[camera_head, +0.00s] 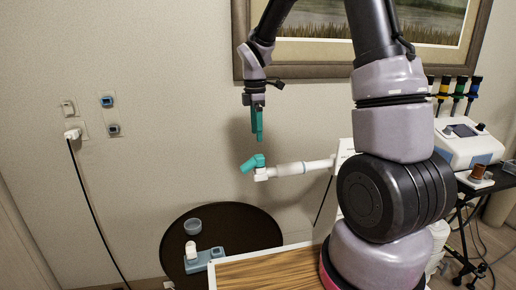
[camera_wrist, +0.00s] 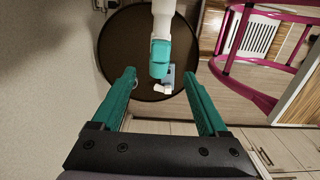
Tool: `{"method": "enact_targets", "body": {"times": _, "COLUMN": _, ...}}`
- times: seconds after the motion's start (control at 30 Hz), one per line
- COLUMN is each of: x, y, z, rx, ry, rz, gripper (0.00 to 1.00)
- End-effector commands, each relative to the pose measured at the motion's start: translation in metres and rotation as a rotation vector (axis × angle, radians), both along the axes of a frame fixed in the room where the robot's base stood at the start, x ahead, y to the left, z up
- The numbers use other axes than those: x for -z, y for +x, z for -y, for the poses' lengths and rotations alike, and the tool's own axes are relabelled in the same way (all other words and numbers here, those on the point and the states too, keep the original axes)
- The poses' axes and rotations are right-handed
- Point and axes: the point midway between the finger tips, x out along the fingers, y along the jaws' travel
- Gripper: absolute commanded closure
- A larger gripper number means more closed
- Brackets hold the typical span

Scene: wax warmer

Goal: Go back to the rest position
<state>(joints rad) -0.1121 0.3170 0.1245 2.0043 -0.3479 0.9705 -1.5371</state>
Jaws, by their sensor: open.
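My gripper (camera_head: 257,138) hangs from the arm with its teal fingers pointing down, above and slightly clear of a white tube (camera_head: 298,168) with a teal end piece (camera_head: 252,163). In the wrist view my gripper (camera_wrist: 160,74) is open and empty, with its two teal fingers apart. The teal end piece also shows in the wrist view (camera_wrist: 160,58), lying in line with the gap between the fingers. It looks lower than the fingertips, not held. A blue-grey device (camera_head: 203,261) with a white piece (camera_head: 191,250) on it stands on the round dark table (camera_head: 260,238) below.
A clear cup (camera_head: 193,226) stands on the round table. A wooden-topped surface (camera_head: 258,272) is in front. A framed picture (camera_head: 310,70) hangs on the wall behind my arm. A white machine (camera_head: 466,145) stands at right. A pink frame (camera_wrist: 262,100) is right of the fingers.

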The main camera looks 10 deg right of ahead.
Motion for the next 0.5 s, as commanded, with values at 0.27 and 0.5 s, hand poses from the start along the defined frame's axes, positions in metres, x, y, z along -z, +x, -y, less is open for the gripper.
{"method": "enact_targets", "body": {"times": 0.27, "x": 0.000, "y": 0.000, "z": 0.000, "rx": 0.000, "ry": 0.000, "rz": 0.000, "gripper": 0.23}}
{"method": "enact_targets", "body": {"times": 0.5, "x": -0.017, "y": -0.006, "z": 0.004, "rx": 0.079, "ry": 0.010, "rz": 0.029, "gripper": 0.23}}
